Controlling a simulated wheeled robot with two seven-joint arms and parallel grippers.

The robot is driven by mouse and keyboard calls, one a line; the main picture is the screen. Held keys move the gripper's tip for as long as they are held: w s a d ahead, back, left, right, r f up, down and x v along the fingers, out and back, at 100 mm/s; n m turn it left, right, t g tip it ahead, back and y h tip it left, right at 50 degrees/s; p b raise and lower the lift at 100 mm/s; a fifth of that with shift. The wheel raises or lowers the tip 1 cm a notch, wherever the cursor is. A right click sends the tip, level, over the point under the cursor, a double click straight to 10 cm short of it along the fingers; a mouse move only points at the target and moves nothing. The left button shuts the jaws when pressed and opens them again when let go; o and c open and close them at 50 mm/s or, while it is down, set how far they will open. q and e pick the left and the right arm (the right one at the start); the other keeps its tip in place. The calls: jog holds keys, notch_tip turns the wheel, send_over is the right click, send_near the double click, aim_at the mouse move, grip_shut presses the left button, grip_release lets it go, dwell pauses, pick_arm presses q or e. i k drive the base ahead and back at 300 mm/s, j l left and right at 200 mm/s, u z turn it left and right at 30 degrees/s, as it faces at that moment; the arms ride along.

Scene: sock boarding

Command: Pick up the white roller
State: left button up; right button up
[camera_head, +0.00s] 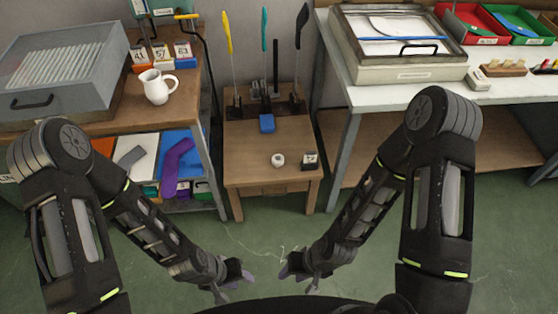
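A small white rounded object (277,159) with a darker spot on top sits on the low wooden table in the middle; it may be the white roller, but it is too small to be sure. My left gripper (235,284) is low in the picture, nearer to me than the small table, with its fingers apart and nothing between them. My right gripper (299,277) is to the right of it, also with fingers apart and empty. Both grippers are well away from the white object.
The small table (243,164) also holds a blue block (267,123), a numbered dark block (310,160) and upright yellow, teal and black boards. A white jug (155,87) stands on the left bench. The right bench (373,96) carries a lidded case. Green floor is clear between.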

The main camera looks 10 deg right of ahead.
aim_at(278, 159)
jog(key=z, duration=2.45)
jog(key=k+j, duration=0.1)
jog(key=j, duration=0.45)
jog(key=k+j, duration=0.1)
jog(key=j, duration=0.95)
jog(key=k+j, duration=0.15)
jog(key=j, duration=0.35)
